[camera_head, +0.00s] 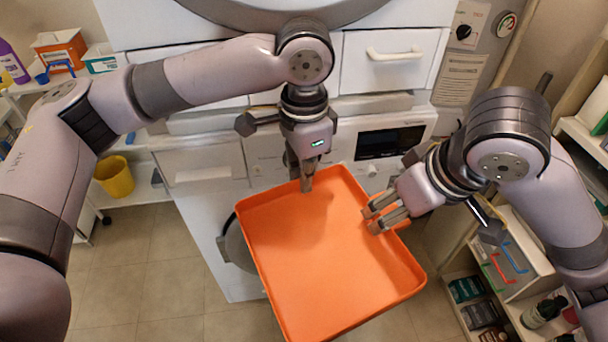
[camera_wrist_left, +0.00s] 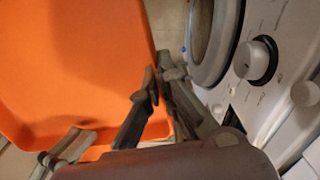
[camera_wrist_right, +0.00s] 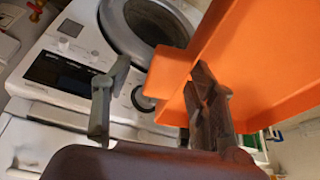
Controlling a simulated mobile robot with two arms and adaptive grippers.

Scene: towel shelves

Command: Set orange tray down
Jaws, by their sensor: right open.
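The orange tray (camera_head: 325,262) is a shallow open tray, empty and held in the air in front of the white machine. My left gripper (camera_head: 306,180) is at its back rim; in the left wrist view its fingers (camera_wrist_left: 162,85) are close together at the tray's edge (camera_wrist_left: 80,60), shut on the rim. My right gripper (camera_head: 383,212) is at the tray's right rim. In the right wrist view its fingers (camera_wrist_right: 150,95) are spread, one against the tray (camera_wrist_right: 250,60) and the other apart, with an orange tab between them.
The white machine (camera_head: 265,150) with a round door and dark display stands just behind the tray. A yellow bucket (camera_head: 115,176) sits on a low shelf at left. Shelves with bottles and boxes (camera_head: 510,262) stand at right. Tiled floor (camera_head: 150,265) at left is clear.

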